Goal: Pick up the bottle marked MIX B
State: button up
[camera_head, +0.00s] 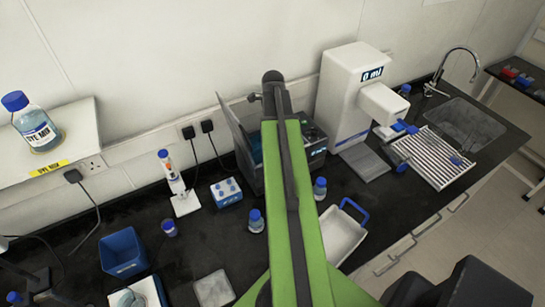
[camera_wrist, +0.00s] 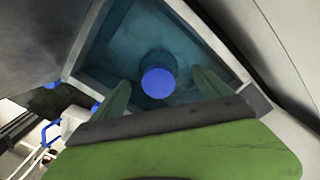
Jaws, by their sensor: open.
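In the wrist view, a round blue cap (camera_wrist: 158,82) tops a bottle standing inside a blue-tinted open bath (camera_wrist: 215,28). My gripper (camera_wrist: 160,78) is open, with one green finger on each side of the cap in the picture. I cannot tell the height gap, and no contact shows. No label is visible on this bottle, so I cannot tell if it is MIX B. In the head view, my green arm reaches over the grey bath (camera_head: 240,135) with its raised lid and hides much of it.
Blue-capped bottles stand on the bench at left (camera_head: 256,222) and right (camera_head: 320,188) of my arm; their labels are unreadable. A white dispenser (camera_head: 345,90), a tube block (camera_head: 226,192), a blue bin (camera_head: 122,252) and a white tray (camera_head: 340,235) surround the bath. A labelled bottle (camera_head: 33,125) stands on the shelf.

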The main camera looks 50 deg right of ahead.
jog(key=f+b, duration=0.5)
jog(key=shift+w+a+f, duration=0.15)
jog(key=shift+a, duration=0.05)
grip_shut()
dwell(0.4)
jog(key=shift+r, duration=0.2)
notch_tip(320, 180, up, 10)
jog(key=p, duration=1)
